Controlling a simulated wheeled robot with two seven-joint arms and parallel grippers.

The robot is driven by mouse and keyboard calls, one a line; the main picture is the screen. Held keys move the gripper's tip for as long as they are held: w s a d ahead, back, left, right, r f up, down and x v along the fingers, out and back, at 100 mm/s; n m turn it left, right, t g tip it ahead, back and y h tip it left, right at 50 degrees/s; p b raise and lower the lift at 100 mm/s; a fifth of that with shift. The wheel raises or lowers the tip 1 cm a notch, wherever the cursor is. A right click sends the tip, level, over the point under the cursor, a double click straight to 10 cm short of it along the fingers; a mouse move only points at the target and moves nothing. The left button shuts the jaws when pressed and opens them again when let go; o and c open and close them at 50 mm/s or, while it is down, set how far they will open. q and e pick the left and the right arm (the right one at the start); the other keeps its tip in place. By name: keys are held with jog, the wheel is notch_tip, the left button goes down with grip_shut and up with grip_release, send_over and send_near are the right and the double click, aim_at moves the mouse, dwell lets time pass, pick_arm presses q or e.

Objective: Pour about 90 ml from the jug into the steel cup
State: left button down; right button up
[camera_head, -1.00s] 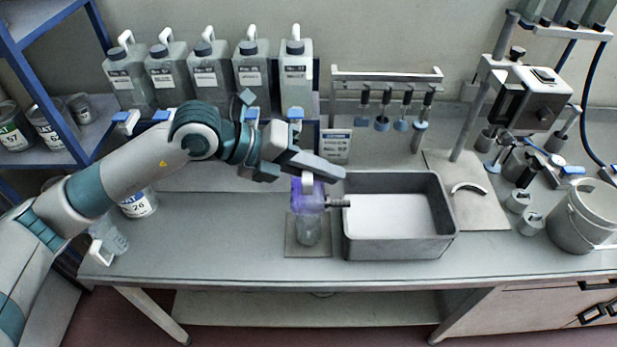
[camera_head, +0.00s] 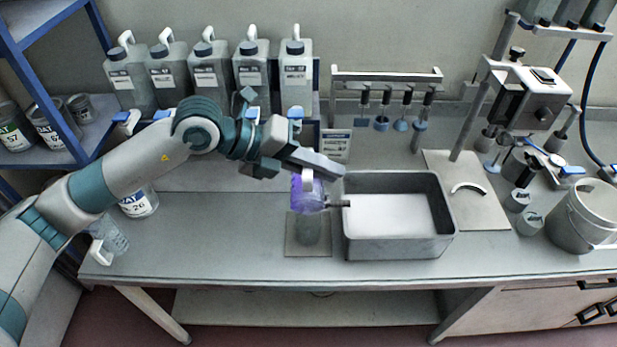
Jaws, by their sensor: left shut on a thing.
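The jug (camera_head: 307,200), clear with purple contents and a white handle, hangs from my left gripper (camera_head: 316,165). The gripper is shut on it near the handle, and the jug looks tilted. Below it a greyish cup (camera_head: 308,232), likely the steel cup, stands on a square grey plate (camera_head: 307,249) on the bench. The jug hides the cup's upper part, so its rim and contents cannot be made out. I cannot tell whether liquid is flowing. My right gripper is not in view.
A deep grey tray (camera_head: 399,248) stands just right of the cup. A second clear jug (camera_head: 113,238) with a white handle is at the bench's left end. Several canisters (camera_head: 297,75) line the back. The bench front left of the plate is clear.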

pick_arm(q)
jog(key=shift+w+d+r, duration=0.1)
jog(key=shift+w+r, duration=0.1)
jog(key=shift+w, duration=0.15)
dwell(0.4)
jog(key=shift+f, duration=0.1)
jog(key=s+f+m+t+b, duration=0.1)
jog(key=s+b, duration=0.1)
jog(key=b, duration=0.2)
jog(key=s+f+m+t+b, duration=0.1)
jog(key=f+b, duration=0.1)
jog(key=b, duration=0.2)
jog(key=shift+s+t, duration=0.4)
jog(key=shift+f, duration=0.2)
